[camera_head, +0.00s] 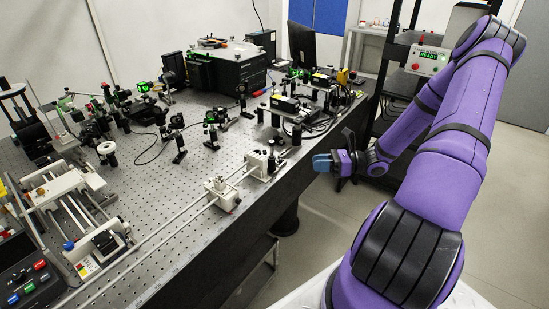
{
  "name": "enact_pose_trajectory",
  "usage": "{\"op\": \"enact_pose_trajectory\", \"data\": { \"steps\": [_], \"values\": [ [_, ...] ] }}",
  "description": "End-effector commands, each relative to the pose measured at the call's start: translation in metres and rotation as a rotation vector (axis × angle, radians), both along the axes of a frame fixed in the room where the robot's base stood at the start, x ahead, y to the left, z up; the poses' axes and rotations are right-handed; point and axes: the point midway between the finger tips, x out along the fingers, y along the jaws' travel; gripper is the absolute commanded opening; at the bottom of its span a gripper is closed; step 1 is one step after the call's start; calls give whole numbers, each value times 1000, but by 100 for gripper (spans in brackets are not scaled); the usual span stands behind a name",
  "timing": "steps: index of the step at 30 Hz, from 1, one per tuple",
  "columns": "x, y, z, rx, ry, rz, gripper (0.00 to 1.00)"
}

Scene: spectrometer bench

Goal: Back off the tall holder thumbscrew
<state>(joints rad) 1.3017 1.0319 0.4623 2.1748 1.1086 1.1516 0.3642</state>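Two white holders sit on the twin-rod rail (168,232) near the bench's front edge: a nearer holder (222,192) and a farther holder (257,164). I cannot tell for certain which is the tall one. Small dark knobs show on them, but no thumbscrew is clear at this size. My gripper (322,162), with blue fingertips, hangs beyond the bench's front edge, right of the farther holder and clear of both. It points left toward the bench. The fingertips are small and seen close together, so their opening is unclear. Nothing shows held between them.
The perforated optical bench (215,160) carries several mounted optics behind the rail. A dark cylinder (296,134) stands near the farther holder. A black box (235,70) is at the back. A dark rack (395,85) stands behind my arm. Open floor (335,215) lies below my gripper.

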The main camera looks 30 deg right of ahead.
Motion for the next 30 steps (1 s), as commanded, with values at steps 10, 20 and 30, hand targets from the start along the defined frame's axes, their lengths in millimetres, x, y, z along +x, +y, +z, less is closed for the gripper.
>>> {"op": "enact_pose_trajectory", "data": {
  "steps": [10, 20, 30],
  "values": [
    [6, -4, -13, 85, 9, -77, 28],
    [40, 38, -12, 83, 10, -74, 28],
    [66, 69, -12, 82, 10, -75, 28]
  ]
}}
